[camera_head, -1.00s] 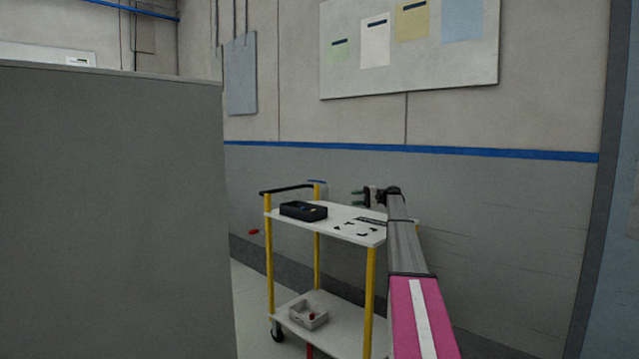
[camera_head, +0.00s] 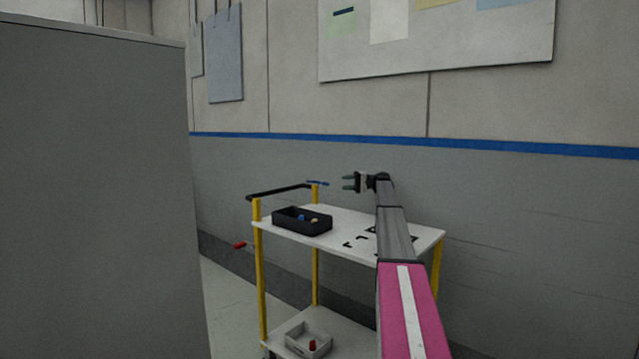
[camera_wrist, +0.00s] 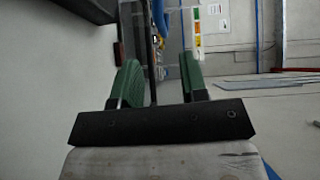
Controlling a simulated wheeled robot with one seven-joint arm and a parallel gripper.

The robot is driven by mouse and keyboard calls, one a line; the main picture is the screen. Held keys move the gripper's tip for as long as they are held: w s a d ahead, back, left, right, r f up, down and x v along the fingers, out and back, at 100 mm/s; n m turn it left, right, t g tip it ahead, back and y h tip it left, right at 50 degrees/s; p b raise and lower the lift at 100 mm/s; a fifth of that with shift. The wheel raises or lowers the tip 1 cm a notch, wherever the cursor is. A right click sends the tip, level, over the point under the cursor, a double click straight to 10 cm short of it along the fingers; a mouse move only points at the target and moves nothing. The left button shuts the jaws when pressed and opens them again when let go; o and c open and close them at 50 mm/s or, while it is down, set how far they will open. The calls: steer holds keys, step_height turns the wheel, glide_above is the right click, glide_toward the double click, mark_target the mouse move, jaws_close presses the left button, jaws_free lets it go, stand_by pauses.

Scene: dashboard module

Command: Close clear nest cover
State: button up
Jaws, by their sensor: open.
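My gripper (camera_head: 349,182) is open and empty, held above the far side of a white-topped cart (camera_head: 350,221) in the head view. Its green fingers stand apart in the wrist view (camera_wrist: 160,82). No clear nest cover can be made out in either view. Small black pieces (camera_head: 361,238) lie on the cart top, partly hidden behind my arm; I cannot tell what they are.
A black bin (camera_head: 290,225) with small blue and tan items stands on the cart's left. A red item (camera_head: 240,245) sticks out at the cart's left. A large grey panel (camera_head: 90,190) blocks the left.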

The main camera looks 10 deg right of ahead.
mark_target(323, 184)
steer(key=a, duration=0.3)
steer(key=w+a, duration=0.1)
steer(key=a, duration=0.3)
steer(key=w+a, duration=0.1)
steer(key=a, duration=0.2)
steer(key=shift+w+a+f, duration=0.1)
steer(key=shift+a+f, duration=0.05)
steer(key=shift+a, duration=0.2)
jaws_close()
